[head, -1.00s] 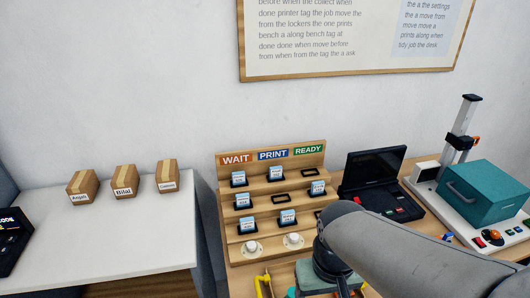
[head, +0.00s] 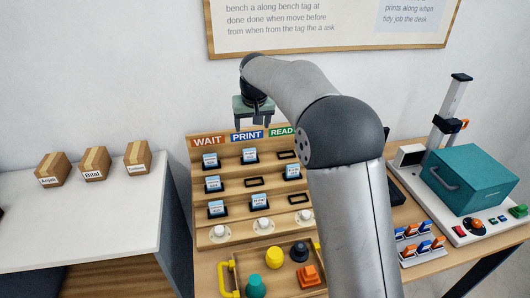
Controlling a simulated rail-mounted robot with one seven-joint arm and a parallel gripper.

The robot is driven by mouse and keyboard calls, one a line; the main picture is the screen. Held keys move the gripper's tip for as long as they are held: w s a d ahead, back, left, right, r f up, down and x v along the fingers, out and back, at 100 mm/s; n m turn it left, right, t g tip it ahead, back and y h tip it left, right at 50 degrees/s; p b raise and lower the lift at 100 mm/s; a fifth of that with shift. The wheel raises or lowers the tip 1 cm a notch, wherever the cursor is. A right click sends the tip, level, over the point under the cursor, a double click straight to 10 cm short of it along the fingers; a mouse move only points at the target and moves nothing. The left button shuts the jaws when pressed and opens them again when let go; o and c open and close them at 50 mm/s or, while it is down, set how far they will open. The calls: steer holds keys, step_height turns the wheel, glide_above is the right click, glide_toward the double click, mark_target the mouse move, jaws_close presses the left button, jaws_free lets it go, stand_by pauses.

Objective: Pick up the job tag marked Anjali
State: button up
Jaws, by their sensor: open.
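Several small blue-and-white job tags stand in dark holders on a stepped wooden rack (head: 200,238) headed WAIT, PRINT and READY. The top row has a WAIT tag (head: 210,160) and a PRINT tag (head: 249,155). The middle row has a WAIT tag (head: 213,184) and a READY tag (head: 292,171). The lower row has a WAIT tag (head: 216,208) and a PRINT tag (head: 259,201). Their names are too small to read, so I cannot tell which says Anjali. My gripper (head: 253,125) is open and empty, fingers down, above the rack's header near PRINT.
Boxes labelled Anjali (head: 52,170) and Bilal (head: 95,164), plus a third box (head: 138,157), stand on a white table at left. A yellow-handled tray (head: 238,280) with coloured pieces lies before the rack. A teal box machine (head: 470,175) stands right. My arm covers the middle right.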

steer(key=p, duration=0.2)
glide_toward(249, 149)
steer(key=x, duration=0.5)
steer(key=shift+s+f, duration=0.1)
steer(key=shift+s, duration=0.2)
steer(key=shift+w+p+x, duration=0.2)
steer(key=shift+p+x, duration=0.6)
steer(key=shift+x, duration=1.8)
steer(key=c, duration=1.1)
steer(key=shift+o, duration=0.2)
